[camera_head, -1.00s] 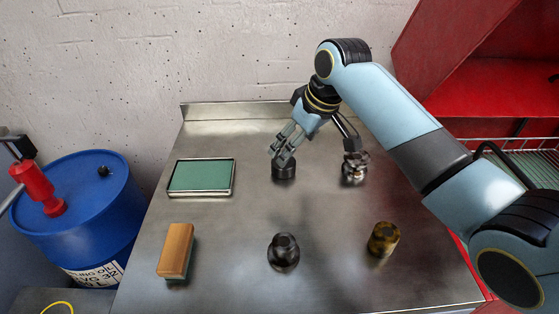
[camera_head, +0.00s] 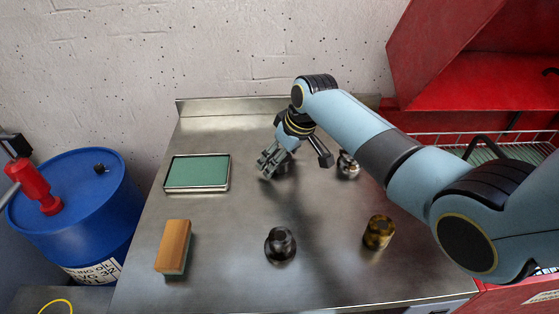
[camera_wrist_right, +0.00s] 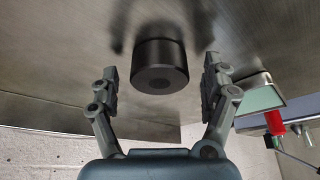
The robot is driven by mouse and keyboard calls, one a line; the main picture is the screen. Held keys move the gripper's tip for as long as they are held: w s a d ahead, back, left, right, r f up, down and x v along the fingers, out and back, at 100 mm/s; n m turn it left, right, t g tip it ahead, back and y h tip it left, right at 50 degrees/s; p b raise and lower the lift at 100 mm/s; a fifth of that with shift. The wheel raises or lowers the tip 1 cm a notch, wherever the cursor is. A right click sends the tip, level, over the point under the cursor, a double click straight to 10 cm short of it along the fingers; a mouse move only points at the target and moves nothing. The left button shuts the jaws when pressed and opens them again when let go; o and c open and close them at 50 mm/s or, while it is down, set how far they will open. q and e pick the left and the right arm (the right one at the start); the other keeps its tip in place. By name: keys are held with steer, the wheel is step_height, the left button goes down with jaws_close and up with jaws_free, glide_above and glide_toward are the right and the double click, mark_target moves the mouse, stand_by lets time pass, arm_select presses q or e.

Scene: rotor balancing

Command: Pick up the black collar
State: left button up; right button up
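The black collar (camera_wrist_right: 160,66), a short dark cylinder with a darker round centre, stands on the steel bench. In the head view the collar (camera_head: 282,168) is mostly hidden behind my right gripper (camera_head: 267,168). In the right wrist view my right gripper (camera_wrist_right: 161,72) is open, with one finger on each side of the collar and a gap visible at both sides. I cannot tell how far the fingertips are above the bench. My left gripper is not in view.
A shiny metal part (camera_head: 347,165) stands right of the gripper. A dark flanged part (camera_head: 280,245) and a brass-coloured cylinder (camera_head: 378,233) stand nearer the front. The bench centre is clear.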

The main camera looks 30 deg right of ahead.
steer(key=c, duration=1.6)
steer(key=shift+w+r, duration=0.1)
steer(key=shift+r, duration=0.1)
